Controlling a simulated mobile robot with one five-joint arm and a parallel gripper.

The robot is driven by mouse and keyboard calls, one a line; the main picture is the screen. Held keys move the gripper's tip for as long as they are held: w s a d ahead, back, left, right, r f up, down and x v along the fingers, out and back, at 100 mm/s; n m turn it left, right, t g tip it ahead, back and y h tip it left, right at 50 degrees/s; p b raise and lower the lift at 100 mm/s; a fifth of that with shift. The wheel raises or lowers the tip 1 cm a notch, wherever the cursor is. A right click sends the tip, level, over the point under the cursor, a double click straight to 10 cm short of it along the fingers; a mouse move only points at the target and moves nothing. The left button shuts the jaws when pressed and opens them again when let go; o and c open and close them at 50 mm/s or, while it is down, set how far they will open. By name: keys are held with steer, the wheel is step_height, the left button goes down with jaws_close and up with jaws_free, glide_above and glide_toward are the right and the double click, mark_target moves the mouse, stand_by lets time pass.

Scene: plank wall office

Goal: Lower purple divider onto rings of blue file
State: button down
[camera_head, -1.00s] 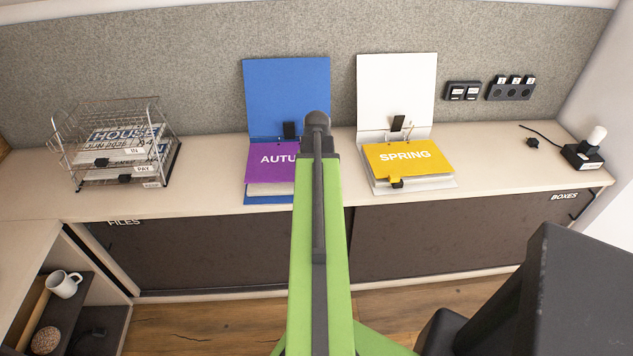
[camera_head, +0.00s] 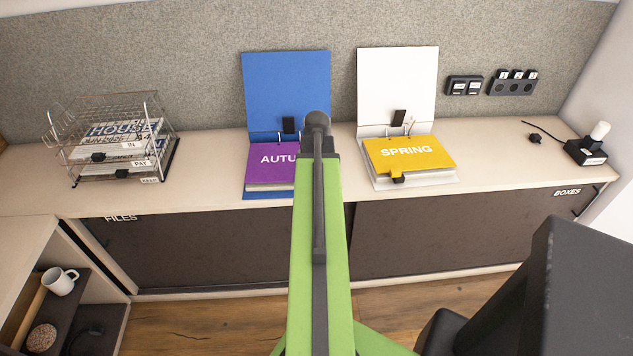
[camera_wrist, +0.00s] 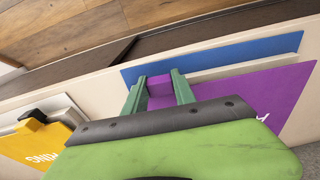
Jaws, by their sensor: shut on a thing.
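The blue file (camera_head: 286,85) lies open on the counter, its cover leaning up against the grey panel. The purple divider (camera_head: 268,160), with letters reading "AUTU" before my arm cuts them off, lies over the file's white pages. Its right part is hidden behind my arm. In the wrist view my gripper (camera_wrist: 158,90) is shut on the purple tab of the divider (camera_wrist: 245,98), near the blue file's edge (camera_wrist: 215,60). Rings show only as a small bit near the black clip; whether the divider's holes sit on them I cannot tell. My gripper is hidden in the head view.
A white file (camera_head: 397,80) with a yellow SPRING divider (camera_head: 408,154) stands open close by on the right. A wire tray rack (camera_head: 113,145) stands at the left. Counter is clear between rack and blue file.

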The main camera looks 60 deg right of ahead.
steer(key=shift+f+b, duration=1.05)
steer(key=shift+f, duration=0.1)
steer(key=c, duration=0.9)
jaws_free()
steer(key=shift+c, duration=0.2)
steer(key=shift+r, duration=0.2)
step_height(320, 180, up, 17)
steer(key=a+p, duration=0.1)
steer(key=p, duration=1.6)
steer(key=shift+s, duration=0.45)
steer(key=shift+a, duration=0.1)
steer(key=shift+w, duration=0.1)
